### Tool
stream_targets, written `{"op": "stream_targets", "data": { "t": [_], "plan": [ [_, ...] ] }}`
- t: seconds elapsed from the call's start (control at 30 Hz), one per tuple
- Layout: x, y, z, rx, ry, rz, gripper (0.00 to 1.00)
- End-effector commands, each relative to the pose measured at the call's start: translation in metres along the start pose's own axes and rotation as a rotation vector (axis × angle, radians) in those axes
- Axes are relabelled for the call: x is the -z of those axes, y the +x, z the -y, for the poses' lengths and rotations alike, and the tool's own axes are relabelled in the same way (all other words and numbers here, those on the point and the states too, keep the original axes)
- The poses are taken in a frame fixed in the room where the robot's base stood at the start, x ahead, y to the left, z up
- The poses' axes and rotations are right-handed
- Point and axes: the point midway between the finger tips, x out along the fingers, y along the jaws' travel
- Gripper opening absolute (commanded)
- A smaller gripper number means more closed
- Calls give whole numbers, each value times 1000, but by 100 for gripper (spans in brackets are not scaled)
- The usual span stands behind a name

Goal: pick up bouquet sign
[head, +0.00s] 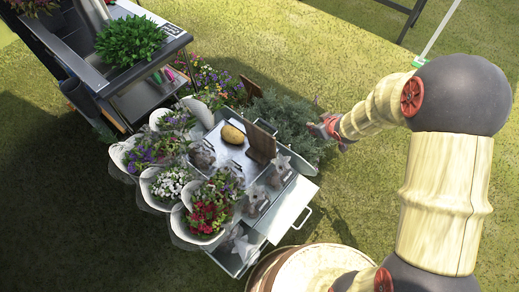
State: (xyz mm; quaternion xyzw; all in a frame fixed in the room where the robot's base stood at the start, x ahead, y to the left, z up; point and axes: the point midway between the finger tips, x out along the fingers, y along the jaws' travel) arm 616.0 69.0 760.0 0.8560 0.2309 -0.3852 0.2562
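A brown wooden sign (261,142) stands on the light top of a metal cart, beside a yellow-brown oval object (232,134). A second, smaller brown board (250,87) shows behind it near the shrubs. No lettering is readable on either, so I cannot tell which is the bouquet sign. My gripper (322,128) is to the right of the standing sign, in front of the grey-green shrub and apart from the sign in the picture. It is too small to tell whether its fingers are open.
Wrapped bouquets (208,208) line the cart's left side. Small grey figures (280,172) stand around the top. A metal tray or drawer with a handle (290,210) sticks out at the right. A grey-green shrub (283,122) grows behind. Open grass (400,190) lies right.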

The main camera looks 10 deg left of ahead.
Motion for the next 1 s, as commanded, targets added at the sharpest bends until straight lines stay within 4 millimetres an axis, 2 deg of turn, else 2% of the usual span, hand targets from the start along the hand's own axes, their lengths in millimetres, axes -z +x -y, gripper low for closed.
{"op": "stream_targets", "data": {
  "t": [0.03, 0.1, 0.2, 0.3, 0.47, 0.5, 0.7, 0.83, 1.0],
  "plan": [
    [-16, 27, 23, 48, -22, -14, 30],
    [-28, 53, 49, 102, -50, -49, 30],
    [-45, 79, 84, 174, -75, -91, 30],
    [-62, 99, 118, 240, -91, -131, 30],
    [-89, 118, 168, 337, -100, -186, 30],
    [-67, 114, 162, 333, -109, -246, 30],
    [-21, 98, 172, 372, -130, -439, 30],
    [2, 86, 178, 396, -137, -542, 30],
    [17, 80, 182, 413, -143, -611, 30]
  ]
}}
